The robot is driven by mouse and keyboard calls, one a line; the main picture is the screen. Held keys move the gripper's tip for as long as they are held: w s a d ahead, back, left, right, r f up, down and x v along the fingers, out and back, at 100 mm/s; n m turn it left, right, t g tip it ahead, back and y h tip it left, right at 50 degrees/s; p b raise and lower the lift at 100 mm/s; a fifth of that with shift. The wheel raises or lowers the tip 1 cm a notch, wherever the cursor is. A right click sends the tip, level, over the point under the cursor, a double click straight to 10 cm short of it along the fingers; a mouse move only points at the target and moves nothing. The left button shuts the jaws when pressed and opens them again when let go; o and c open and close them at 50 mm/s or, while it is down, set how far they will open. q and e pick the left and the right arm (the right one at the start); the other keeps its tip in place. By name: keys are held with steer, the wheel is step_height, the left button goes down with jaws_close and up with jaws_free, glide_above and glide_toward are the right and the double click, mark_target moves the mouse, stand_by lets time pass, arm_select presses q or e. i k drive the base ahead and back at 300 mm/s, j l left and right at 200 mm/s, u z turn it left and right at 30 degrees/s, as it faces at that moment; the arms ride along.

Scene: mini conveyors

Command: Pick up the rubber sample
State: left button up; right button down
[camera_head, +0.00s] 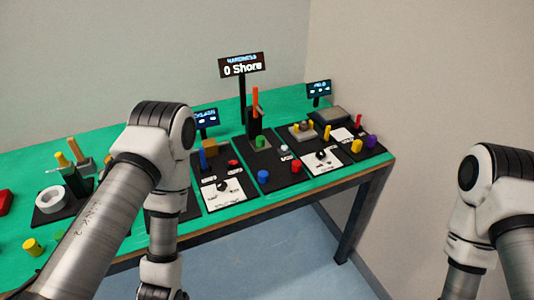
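I cannot tell for sure which piece is the rubber sample. Small coloured pieces stand on the black station mats: a blue one (263,176), a red one (297,167), a yellow one (356,146) and a purple one (371,141). The hardness tester (254,127) stands at the middle of the table, and its display (241,66) reads "0 Shore". My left arm reaches across the left of the table and bends down; its gripper is out of view below. My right arm is at the right edge, away from the table; its gripper is out of view.
The green table (107,142) carries several stations. A white roll (49,199) and a yellow cylinder (33,247) are at the left, with a red block (4,202) at the edge. Two smaller displays (206,118) (319,88) stand at the back. My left arm hides part of the table.

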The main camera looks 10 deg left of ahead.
mark_target(259, 139)
steer(key=i+j+z, duration=0.1)
steer(key=j+z, duration=0.15)
steer(key=z, duration=0.15)
steer(key=j+z, duration=0.25)
steer(key=z, duration=0.15)
steer(key=j+z, duration=0.55)
steer(key=z, duration=0.25)
